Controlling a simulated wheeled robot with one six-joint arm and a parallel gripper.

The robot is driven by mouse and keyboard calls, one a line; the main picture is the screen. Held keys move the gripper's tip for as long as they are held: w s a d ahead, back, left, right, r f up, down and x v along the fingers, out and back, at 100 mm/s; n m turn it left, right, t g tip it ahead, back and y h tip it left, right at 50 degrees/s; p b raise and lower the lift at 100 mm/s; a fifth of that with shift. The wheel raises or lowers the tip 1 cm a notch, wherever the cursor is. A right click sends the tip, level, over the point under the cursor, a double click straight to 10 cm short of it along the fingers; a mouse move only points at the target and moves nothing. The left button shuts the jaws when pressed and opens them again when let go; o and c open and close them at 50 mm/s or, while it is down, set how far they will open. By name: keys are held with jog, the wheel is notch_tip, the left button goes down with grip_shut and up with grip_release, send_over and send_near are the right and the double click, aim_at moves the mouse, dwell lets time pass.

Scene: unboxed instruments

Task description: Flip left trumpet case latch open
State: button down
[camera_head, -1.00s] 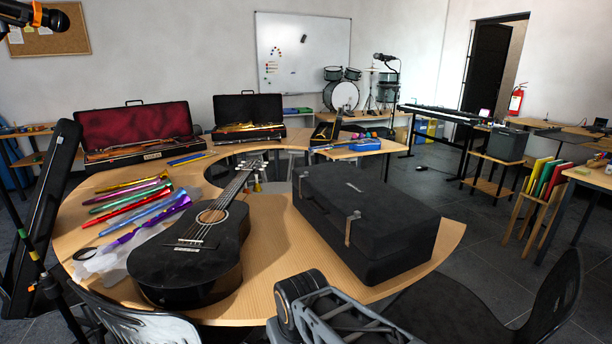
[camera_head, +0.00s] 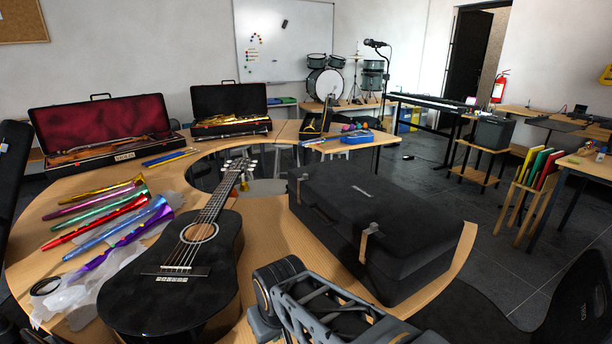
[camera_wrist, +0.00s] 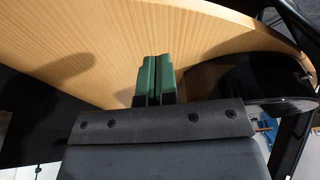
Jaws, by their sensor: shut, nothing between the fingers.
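A closed black case (camera_head: 384,215) lies on the curved wooden table, right of the guitar. Its front carries two latches: a left latch (camera_head: 300,188), small and dim, and a tan right latch (camera_head: 366,242) hanging down over the front face. I cannot tell from this view whether the left latch is fastened. My gripper's green fingertips (camera_wrist: 157,80) show in the wrist view, pressed together and empty, with the wooden tabletop beyond them. Neither latch can be made out in the wrist view. In the head view, my arm is at the bottom centre, in front of the case; my fingertips are hidden.
A black guitar (camera_head: 180,270) lies left of my arm. Several coloured tubes (camera_head: 110,215) and crumpled plastic lie farther left. Two open instrument cases, red-lined (camera_head: 100,135) and black (camera_head: 230,110), stand at the back. A dark chair (camera_head: 560,310) is at lower right. Bare tabletop (camera_head: 265,235) separates guitar and case.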

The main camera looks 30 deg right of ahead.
aim_at(306, 177)
jog(key=w+d+r+m+t+y+p, duration=0.2)
jog(key=w+d+r+m+p, duration=0.25)
jog(key=w, duration=0.25)
jog(key=w+d+r+m+t+y+p, duration=0.1)
jog(key=w+d+r+m+t+p, duration=0.2)
jog(key=w+r, duration=0.35)
jog(key=w+d+r+m+t+h+p, duration=0.1)
jog(key=w+d+r+m, duration=0.1)
jog(key=d, duration=0.5)
jog(key=w+d+r+m+t+h+p, duration=0.1)
jog(key=w+d+r+m+p, duration=0.1)
jog(key=d+m, duration=0.3)
jog(key=w+d+r+m+t+h+p, duration=0.1)
jog(key=w+d+m+t+p, duration=0.1)
jog(key=d, duration=0.9)
jog(key=shift+w+d+r+m, duration=0.1)
jog(key=shift+w+r+m, duration=0.3)
jog(key=shift+w+m, duration=0.55)
jog(key=shift+s, duration=0.2)
